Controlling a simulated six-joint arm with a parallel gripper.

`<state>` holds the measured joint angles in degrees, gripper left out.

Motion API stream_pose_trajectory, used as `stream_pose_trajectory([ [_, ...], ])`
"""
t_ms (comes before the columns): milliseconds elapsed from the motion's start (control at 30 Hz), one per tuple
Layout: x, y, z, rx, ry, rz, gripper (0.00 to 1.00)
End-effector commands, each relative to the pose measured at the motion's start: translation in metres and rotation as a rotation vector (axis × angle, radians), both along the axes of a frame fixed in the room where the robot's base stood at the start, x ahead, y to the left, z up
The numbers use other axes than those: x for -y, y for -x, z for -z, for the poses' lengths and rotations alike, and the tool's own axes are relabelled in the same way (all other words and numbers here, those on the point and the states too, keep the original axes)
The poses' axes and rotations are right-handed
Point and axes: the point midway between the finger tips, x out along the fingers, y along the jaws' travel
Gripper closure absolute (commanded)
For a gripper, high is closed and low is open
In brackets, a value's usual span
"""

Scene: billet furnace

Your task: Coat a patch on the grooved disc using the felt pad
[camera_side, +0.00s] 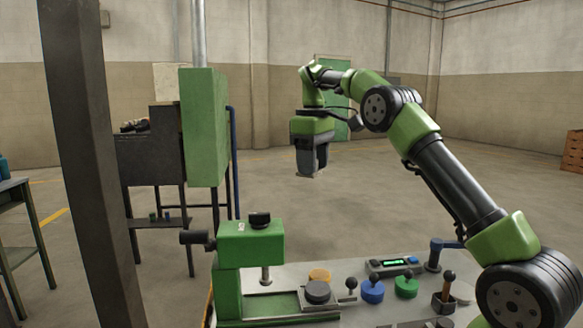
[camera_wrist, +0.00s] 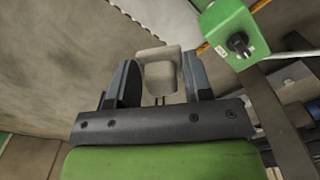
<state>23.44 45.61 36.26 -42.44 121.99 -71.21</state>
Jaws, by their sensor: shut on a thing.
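My gripper (camera_side: 311,165) hangs in the air above and beyond the bench, pointing down. In the wrist view my gripper (camera_wrist: 160,85) has its two dark fingers shut on a pale grey-beige block, which looks like the felt pad (camera_wrist: 158,66). The pad's lower end shows just below the fingers in the side view. A dark grey disc (camera_side: 317,291) lies on a small plate on the bench, well below my gripper. It may be the grooved disc, but grooves are too small to make out. The pad is well clear of the disc.
A green press (camera_side: 250,244) stands at the bench's left. A tall dark post (camera_side: 90,150) rises at left.

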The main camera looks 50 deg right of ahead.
Motion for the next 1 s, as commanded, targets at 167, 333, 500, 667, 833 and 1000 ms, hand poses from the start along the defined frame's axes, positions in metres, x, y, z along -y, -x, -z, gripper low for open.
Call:
stream_pose_trajectory([
  [167,0.032,0.007,0.003,0.008,-0.003,0.094,0.73],
  [333,0.041,0.01,0.01,0.004,-0.002,0.118,0.73],
  [500,0.041,0.01,0.022,0.003,-0.003,0.115,0.73],
  [667,0.04,0.01,0.036,0.005,-0.006,0.117,0.73],
  [833,0.04,0.01,0.071,0.002,-0.007,0.118,0.73],
  [1000,0.039,0.011,0.129,-0.002,-0.012,0.12,0.73],
])
